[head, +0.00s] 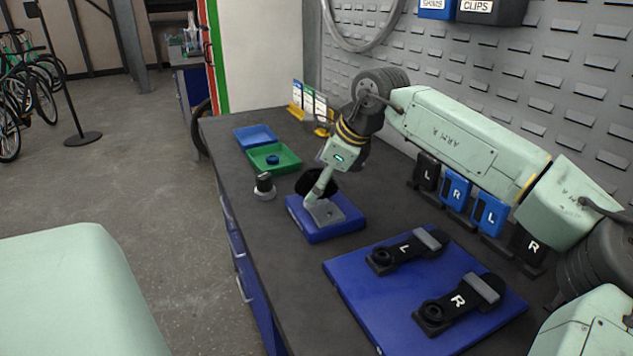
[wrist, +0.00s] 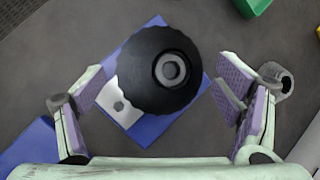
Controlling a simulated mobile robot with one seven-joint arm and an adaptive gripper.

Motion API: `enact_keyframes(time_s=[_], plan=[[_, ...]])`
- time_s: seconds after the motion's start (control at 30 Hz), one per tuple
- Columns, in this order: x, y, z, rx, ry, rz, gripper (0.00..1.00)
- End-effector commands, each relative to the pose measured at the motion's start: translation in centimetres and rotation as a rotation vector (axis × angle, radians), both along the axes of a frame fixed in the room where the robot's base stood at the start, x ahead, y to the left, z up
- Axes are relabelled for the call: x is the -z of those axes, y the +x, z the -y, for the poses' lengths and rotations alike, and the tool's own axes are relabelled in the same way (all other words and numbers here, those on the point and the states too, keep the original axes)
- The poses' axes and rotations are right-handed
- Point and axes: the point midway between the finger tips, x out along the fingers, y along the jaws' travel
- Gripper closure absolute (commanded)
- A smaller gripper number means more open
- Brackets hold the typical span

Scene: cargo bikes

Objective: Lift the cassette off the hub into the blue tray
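The cassette, a black toothed disc with a grey centre, shows in the wrist view (wrist: 138,72) and partly behind my gripper in the head view (head: 306,184). It sits over a blue block with a grey plate (head: 330,233), which also shows in the wrist view (wrist: 152,130). The hub beneath is mostly hidden. My gripper (head: 322,200) points down at this fixture. In the wrist view my gripper (wrist: 163,88) is open, with a finger on either side of the cassette and visible gaps. The blue tray (head: 255,136) lies at the far end of the bench.
A green tray (head: 288,160) holding a small blue part lies just before the blue tray. A silver and black cylinder (head: 264,188) stands left of the fixture. A blue mat (head: 372,318) with L and R pedal-like parts lies nearer. Card holders stand at the wall.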

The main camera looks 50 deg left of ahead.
Motion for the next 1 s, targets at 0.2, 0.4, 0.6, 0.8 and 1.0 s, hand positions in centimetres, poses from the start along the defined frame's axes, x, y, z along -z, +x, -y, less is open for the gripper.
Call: enact_keyframes(time_s=[0.2,0.4,0.6,0.8,1.0], plan=[[-0.03,0.0,0.02,0.0,0.0,0.0,0.33],[-0.03,0.01,0.01,0.0,0.0,0.0,0.46],[-0.03,0.02,0.02,0.0,0.0,0.0,0.59],[-0.03,0.02,0.01,0.0,0.0,0.0,0.72],[-0.13,0.02,0.0,0.0,0.001,0.0,0.72]])
